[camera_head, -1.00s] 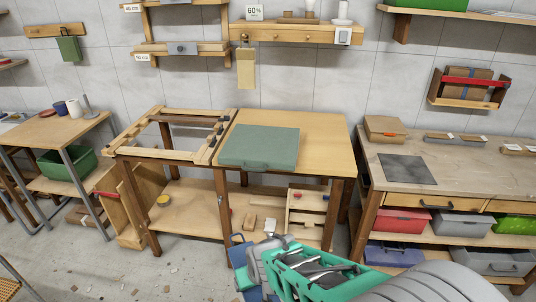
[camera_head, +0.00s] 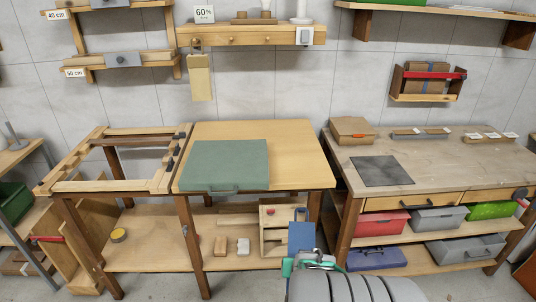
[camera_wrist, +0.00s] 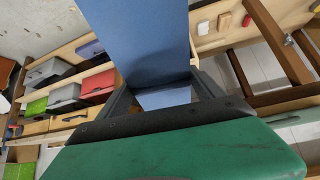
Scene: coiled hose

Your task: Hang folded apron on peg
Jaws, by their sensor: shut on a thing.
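The folded apron is a flat blue piece (camera_head: 301,237), upright at the lower middle of the head view, just above my gripper (camera_head: 297,262). It fills the upper middle of the wrist view (camera_wrist: 145,40), between the dark fingers. My gripper is shut on it. Part of its lower edge is hidden by the gripper. A wooden rail (camera_head: 255,37) with several round pegs is on the wall, well above and beyond my gripper. A beige cloth (camera_head: 200,80) hangs at the rail's left end. The pegs to its right look bare.
A table with a green case (camera_head: 224,166) stands between me and the wall. An open wooden frame (camera_head: 75,186) adjoins it on the left. A workbench (camera_head: 430,158) with boxes beneath stands on the right.

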